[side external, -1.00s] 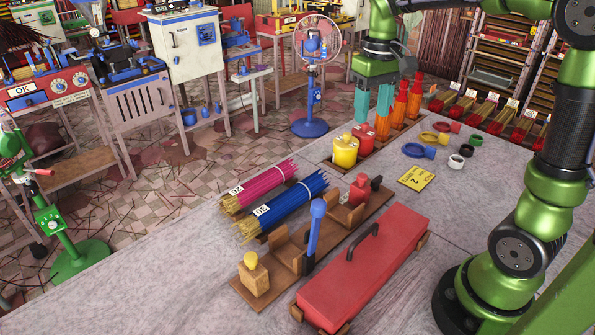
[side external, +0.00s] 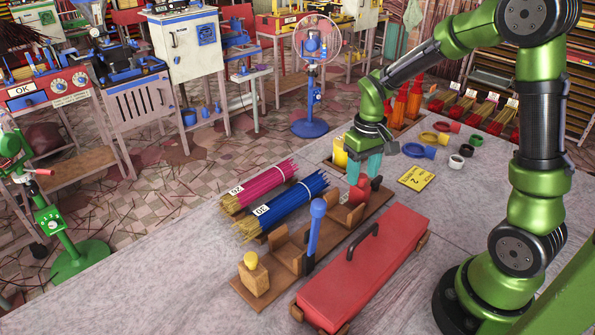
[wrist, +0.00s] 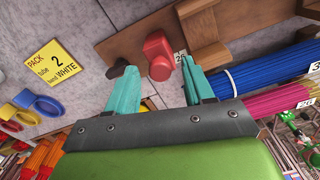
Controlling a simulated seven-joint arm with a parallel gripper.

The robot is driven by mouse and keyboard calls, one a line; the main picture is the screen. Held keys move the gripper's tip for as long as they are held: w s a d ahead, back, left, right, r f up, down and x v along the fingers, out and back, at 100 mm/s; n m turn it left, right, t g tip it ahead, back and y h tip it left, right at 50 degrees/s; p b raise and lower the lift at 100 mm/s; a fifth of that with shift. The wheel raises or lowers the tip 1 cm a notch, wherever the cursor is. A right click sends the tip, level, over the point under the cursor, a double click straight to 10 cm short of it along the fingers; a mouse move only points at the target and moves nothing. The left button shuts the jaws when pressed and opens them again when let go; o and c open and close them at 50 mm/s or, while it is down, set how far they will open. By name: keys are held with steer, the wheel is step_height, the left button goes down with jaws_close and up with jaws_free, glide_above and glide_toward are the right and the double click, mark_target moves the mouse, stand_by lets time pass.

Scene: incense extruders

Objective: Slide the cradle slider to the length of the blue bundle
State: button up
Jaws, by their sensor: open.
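The wooden cradle (side external: 330,232) lies on the table. Its red slider (side external: 361,188) stands near the far end of the board, and it shows in the wrist view (wrist: 158,55) beside a small, partly hidden number label. My gripper (side external: 364,172) is open, with teal fingers, just above the red slider. In the wrist view the gripper (wrist: 152,68) has its fingers on either side of the slider; I cannot tell whether they touch it. The blue bundle (side external: 295,205) lies left of the cradle, and also shows at right in the wrist view (wrist: 258,75).
A pink bundle (side external: 260,187) lies behind the blue one. A blue-knobbed lever (side external: 317,215) rises from the cradle. A red lidded box (side external: 365,275) lies right of it. A yellow card (side external: 416,178), coloured rings and a yellow container (side external: 340,153) are nearby.

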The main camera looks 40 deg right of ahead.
jaws_close()
stand_by(0.3)
steer(key=shift+d, duration=1.25)
jaws_free()
steer(key=shift+a, duration=0.1)
step_height(320, 180, up, 17)
steer(key=shift+f, duration=0.1)
